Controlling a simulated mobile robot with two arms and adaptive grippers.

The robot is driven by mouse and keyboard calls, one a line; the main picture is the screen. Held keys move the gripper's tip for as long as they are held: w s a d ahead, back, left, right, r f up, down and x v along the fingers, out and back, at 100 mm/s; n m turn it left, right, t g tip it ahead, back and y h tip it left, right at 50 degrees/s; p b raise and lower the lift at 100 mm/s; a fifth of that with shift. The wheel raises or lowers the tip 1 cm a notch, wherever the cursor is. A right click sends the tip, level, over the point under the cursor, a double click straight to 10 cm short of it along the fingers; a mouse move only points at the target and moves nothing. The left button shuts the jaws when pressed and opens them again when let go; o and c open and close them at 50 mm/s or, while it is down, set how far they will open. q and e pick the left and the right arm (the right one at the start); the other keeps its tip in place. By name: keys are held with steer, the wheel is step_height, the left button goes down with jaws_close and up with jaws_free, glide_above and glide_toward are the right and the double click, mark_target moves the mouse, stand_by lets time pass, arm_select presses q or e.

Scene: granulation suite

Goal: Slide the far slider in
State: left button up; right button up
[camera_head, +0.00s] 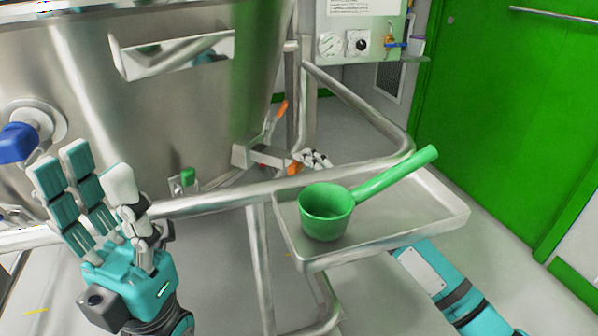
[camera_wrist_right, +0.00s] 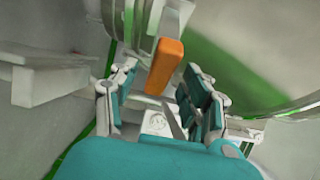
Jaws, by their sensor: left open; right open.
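Under the steel vessel, metal slider hardware (camera_head: 254,157) carries an upper orange handle (camera_head: 281,110) and a lower orange piece (camera_head: 294,168). I cannot tell for sure which is the far slider. My right gripper (camera_head: 316,159) shows only as fingertips beside the lower orange piece, mostly hidden by the rail and tray. In the right wrist view, my right gripper (camera_wrist_right: 158,88) is open, with an orange handle (camera_wrist_right: 166,67) ahead between its fingers; contact is not clear. My left gripper (camera_head: 92,187) is open and empty at the left, in front of the vessel.
A steel tray (camera_head: 400,222) holds a green scoop (camera_head: 327,212) above my right forearm. A steel rail (camera_head: 215,199) crosses in front of the vessel (camera_head: 180,100). A blue valve handle (camera_head: 17,143) is at the left. A gauge panel (camera_head: 372,30) and green door (camera_head: 510,100) stand behind.

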steer(key=shift+b+x, duration=0.45)
steer(key=shift+x, duration=1)
steer(key=shift+c, duration=0.3)
jaws_close()
